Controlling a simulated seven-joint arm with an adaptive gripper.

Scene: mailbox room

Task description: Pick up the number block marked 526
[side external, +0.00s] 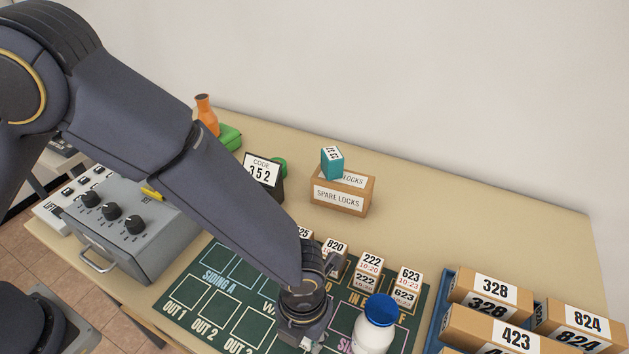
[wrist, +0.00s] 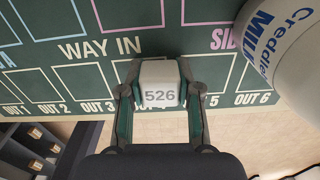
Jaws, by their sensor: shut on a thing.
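The number block marked 526 (wrist: 160,84) is a pale block with grey digits, seen between my fingers in the wrist view. My gripper (wrist: 160,92) is shut on it, with one finger on each side. The block is over the lower row of the green board (wrist: 35,62), near the OUT labels; I cannot tell if it touches the board. In the side view my gripper (side external: 306,338) points down at the board's front part, and the arm mostly hides the block.
A milk bottle with a blue cap (side external: 375,325) stands close to the right of my gripper. Blocks 820 (side external: 335,246), 222 (side external: 370,262) and 623 (side external: 409,275) stand behind. Numbered boxes fill a blue tray (side external: 437,318) at right. A grey control box (side external: 130,235) is at left.

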